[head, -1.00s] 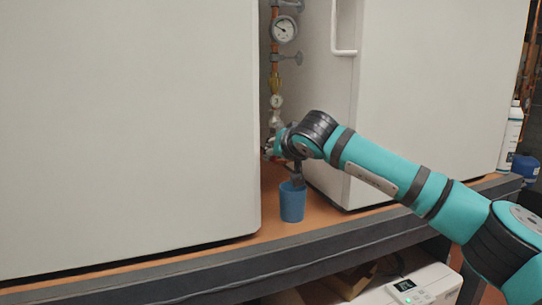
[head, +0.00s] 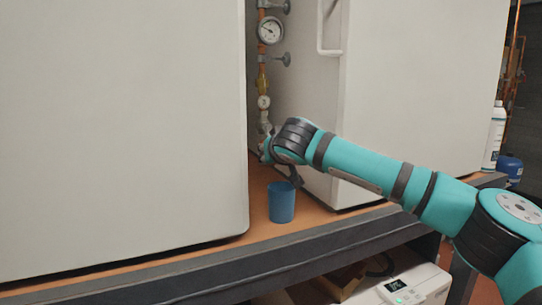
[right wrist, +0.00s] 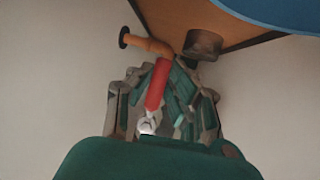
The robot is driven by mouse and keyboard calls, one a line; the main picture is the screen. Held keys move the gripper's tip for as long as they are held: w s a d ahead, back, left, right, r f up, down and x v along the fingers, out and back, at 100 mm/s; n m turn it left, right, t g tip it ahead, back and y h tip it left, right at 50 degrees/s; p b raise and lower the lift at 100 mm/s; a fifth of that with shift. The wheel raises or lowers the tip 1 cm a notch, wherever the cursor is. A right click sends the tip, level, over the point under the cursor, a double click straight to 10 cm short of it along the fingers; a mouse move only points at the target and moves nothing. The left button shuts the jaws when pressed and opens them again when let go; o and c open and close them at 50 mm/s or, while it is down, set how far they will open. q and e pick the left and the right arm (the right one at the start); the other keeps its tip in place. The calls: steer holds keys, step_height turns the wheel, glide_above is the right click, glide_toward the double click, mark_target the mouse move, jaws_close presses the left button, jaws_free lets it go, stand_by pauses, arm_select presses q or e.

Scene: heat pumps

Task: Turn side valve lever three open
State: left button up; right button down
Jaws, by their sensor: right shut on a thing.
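A red valve lever (right wrist: 157,86) shows in the right wrist view, beside a copper-coloured pipe piece (right wrist: 150,44) with a dark round end. My right gripper (right wrist: 160,80) is shut on this lever, its green-and-grey fingers on both sides of it. In the head view my right arm reaches into the gap between two white cabinets, and my right gripper (head: 266,150) is mostly hidden behind its own wrist at the lower end of the vertical pipe (head: 263,82). The lever is not clearly seen there. My left gripper is not in view.
A blue cup (head: 281,203) stands on the wooden shelf (head: 318,212) just below my right wrist. White cabinets (head: 120,120) and (head: 425,80) wall in the gap on both sides. A round gauge (head: 270,31) sits higher on the pipe. A white bottle (head: 494,137) stands far right.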

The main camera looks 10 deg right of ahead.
steer(key=shift+f, duration=0.15)
steer(key=c, duration=1.3)
jaws_free()
steer(key=shift+d, duration=0.15)
steer(key=shift+o, duration=0.2)
steer(key=v, duration=1.2)
steer(key=c, duration=0.3)
steer(key=shift+c, duration=0.2)
